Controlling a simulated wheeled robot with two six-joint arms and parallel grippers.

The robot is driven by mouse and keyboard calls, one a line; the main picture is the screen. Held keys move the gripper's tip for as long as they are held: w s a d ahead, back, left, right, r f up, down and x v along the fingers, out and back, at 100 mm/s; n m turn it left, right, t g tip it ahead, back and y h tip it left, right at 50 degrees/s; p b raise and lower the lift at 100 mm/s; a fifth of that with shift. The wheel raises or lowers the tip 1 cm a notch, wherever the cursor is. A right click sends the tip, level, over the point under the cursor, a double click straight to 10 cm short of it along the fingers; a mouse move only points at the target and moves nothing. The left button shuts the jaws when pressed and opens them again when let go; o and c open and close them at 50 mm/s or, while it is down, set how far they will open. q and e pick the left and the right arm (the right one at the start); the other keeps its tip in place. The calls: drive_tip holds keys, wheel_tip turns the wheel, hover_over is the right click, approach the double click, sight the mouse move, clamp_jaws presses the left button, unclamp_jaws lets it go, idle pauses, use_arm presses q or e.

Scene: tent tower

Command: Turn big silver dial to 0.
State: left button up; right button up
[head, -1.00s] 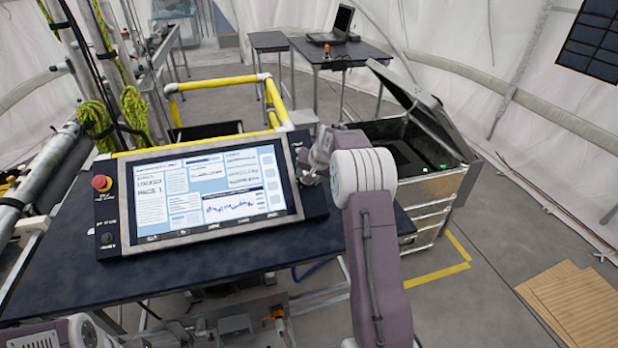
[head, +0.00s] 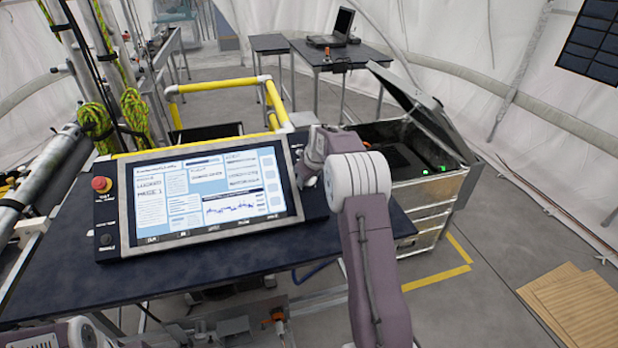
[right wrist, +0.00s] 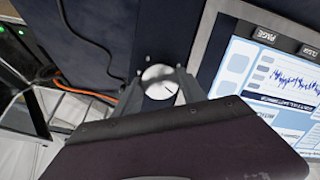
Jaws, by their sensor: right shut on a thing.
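The big silver dial (right wrist: 160,82) shows in the right wrist view as a round light face with a thin dark mark toward its lower right. It sits on the dark panel beside the screen. My right gripper (right wrist: 161,88) is shut on it, a finger at either side. In the head view my right gripper (head: 304,181) is at the right edge of the console, and it and the wrist hide the dial. I cannot read the numbers around the dial. My left gripper is out of view; only part of the left arm shows at bottom left.
The screen (head: 215,195) is lit with text and a blue graph. A red button (head: 101,184) is on its left. The dark table (head: 190,280) bears the console. An open metal case (head: 425,190) stands behind my right wrist. An orange cable (right wrist: 105,110) runs near the dial.

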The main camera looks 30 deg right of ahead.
drive_tip(key=n, duration=0.3)
drive_tip(key=shift+r+n, duration=0.15)
drive_tip(key=shift+n, duration=0.15)
drive_tip(key=n, duration=0.3)
drive_tip(key=shift+h, duration=0.4)
drive_tip(key=n, duration=0.4)
drive_tip(key=shift+a, duration=0.1)
drive_tip(key=shift+n+t+h+p, duration=0.3)
drive_tip(key=shift+n+p, duration=0.1)
drive_tip(key=shift+n, duration=1.3)
drive_tip(key=o, duration=1.4)
drive_tip(key=shift+c, duration=0.2)
